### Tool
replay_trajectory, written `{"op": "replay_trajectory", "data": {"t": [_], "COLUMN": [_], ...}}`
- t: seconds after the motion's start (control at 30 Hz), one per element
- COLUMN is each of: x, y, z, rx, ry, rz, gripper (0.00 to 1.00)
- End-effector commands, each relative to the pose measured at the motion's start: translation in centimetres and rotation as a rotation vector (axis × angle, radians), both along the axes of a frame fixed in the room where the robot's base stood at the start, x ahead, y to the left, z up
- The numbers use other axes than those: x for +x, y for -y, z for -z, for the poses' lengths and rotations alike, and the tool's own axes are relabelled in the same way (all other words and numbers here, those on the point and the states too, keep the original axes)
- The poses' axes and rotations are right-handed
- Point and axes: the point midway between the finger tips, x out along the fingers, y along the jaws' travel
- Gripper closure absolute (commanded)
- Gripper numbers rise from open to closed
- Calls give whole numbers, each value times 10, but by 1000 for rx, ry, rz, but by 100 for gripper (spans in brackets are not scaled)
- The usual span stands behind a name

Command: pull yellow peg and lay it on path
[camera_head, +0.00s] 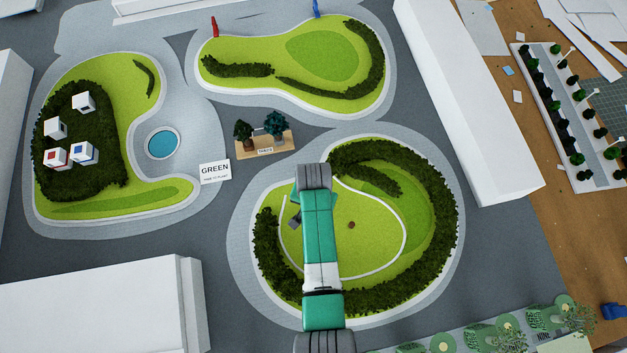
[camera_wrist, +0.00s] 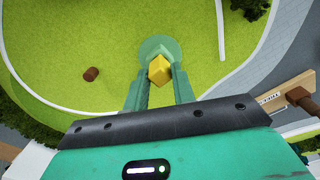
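The yellow peg (camera_wrist: 159,70) shows end-on in the wrist view, between my fingertips. A round green disc (camera_wrist: 158,46) lies just beyond it on the lawn (camera_wrist: 80,35). My gripper (camera_wrist: 160,76) has one finger on each side of the peg, with a gap about as wide as the peg. I cannot tell whether the fingers press on it. In the head view my arm covers part of the lower right green, and the peg cannot be made out. The pale grey path (camera_head: 240,262) rings this green and also shows in the wrist view (camera_wrist: 285,35).
A brown stub (camera_head: 351,225) stands on the same lawn. Dark hedges (camera_head: 445,205) curve around it. A planter with two small trees (camera_head: 265,145) and a GREEN sign (camera_head: 215,172) stand to the upper left. White blocks (camera_head: 480,100) border the model.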

Motion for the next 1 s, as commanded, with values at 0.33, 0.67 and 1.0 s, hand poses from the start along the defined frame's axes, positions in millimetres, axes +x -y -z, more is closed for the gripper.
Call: {"op": "replay_trajectory", "data": {"t": [0.33, 0.67, 1.0], "x": [0, 0, 0], "y": [0, 0, 0], "z": [-3, -8, -12], "rx": [0, 0, 0], "ry": [0, 0, 0], "rz": [0, -1, 0], "gripper": [100, 100, 100]}}
